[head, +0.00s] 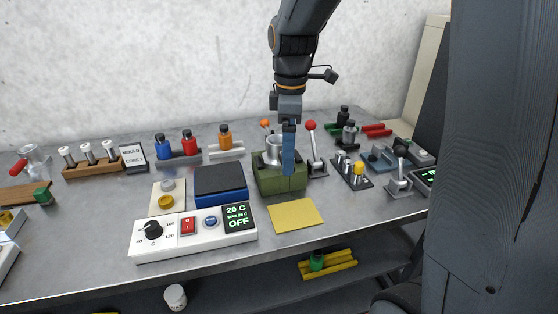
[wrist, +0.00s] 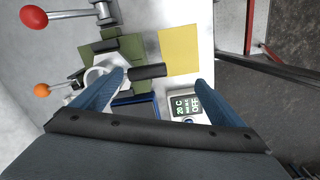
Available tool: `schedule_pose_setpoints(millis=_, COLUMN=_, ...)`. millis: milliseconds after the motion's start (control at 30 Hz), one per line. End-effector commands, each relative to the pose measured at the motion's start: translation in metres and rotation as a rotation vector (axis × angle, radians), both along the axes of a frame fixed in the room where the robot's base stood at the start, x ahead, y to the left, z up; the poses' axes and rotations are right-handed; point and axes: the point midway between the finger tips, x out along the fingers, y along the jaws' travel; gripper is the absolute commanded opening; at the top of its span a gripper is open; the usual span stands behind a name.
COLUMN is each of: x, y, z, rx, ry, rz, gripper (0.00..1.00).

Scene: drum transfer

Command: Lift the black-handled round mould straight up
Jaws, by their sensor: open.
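The round mould (head: 273,146) is a silver cylinder seated in a green block (head: 283,184) on the bench. In the wrist view the mould (wrist: 93,77) is a pale ring at the left, with its black handle (wrist: 149,71) pointing right. My gripper (head: 288,172) is over the green block, its blue fingers pointing down. In the wrist view my gripper (wrist: 160,78) is open, with the handle's end showing between the fingers. The left finger overlaps the ring's edge in that view; I cannot tell whether it touches. In the head view the finger hides the handle.
A red-knobbed lever (head: 311,126) and an orange-knobbed lever (head: 265,123) stand by the block. A blue box (head: 220,183) and a white control panel (head: 193,233) reading 20 C and OFF are to the left. A yellow mat (head: 296,214) lies in front.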

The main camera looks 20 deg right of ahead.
Motion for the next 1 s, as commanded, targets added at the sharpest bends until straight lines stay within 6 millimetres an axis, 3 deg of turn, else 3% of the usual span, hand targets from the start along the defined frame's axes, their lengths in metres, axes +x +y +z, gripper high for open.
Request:
schedule_pose_setpoints(millis=100, x=0.019, y=0.001, z=0.008, rx=-0.003, ry=0.012, rz=0.173, gripper=0.93)
schedule_pose_setpoints(millis=367, x=0.030, y=0.001, z=0.011, rx=-0.005, ry=0.028, rz=0.327, gripper=0.93)
schedule_pose_setpoints(millis=1000, x=0.032, y=-0.003, z=-0.058, rx=-0.004, ry=0.027, rz=0.325, gripper=0.93)
